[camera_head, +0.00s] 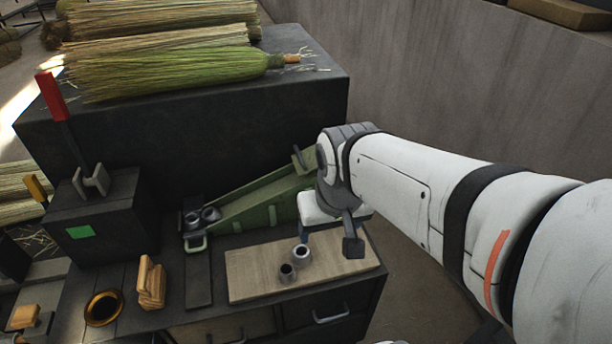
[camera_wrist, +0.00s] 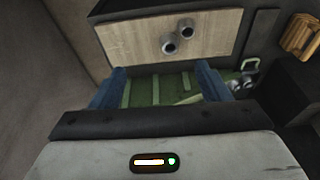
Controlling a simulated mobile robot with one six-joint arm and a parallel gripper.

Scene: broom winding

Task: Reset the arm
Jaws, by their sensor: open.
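My arm reaches in from the right in the head view. My gripper is partly hidden behind its own wrist there, above the right part of the workbench (camera_head: 190,318). In the wrist view my gripper (camera_wrist: 160,86) shows two blue fingers spread wide apart with nothing between them. Behind the fingers is the green machine frame (camera_wrist: 150,92), which also shows in the head view (camera_head: 240,205). Two small metal cups (camera_head: 295,262) stand on a light wooden board (camera_head: 345,262), and the wrist view shows them too (camera_wrist: 178,38).
Several straw brooms (camera_head: 180,72) lie on a dark block (camera_head: 200,125) at the back. A red-handled lever (camera_head: 52,98) stands on a dark box (camera_head: 115,215) at left. Wooden pieces (camera_head: 150,282) and a brass ring (camera_head: 103,308) are at the front left. A wall rises at right.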

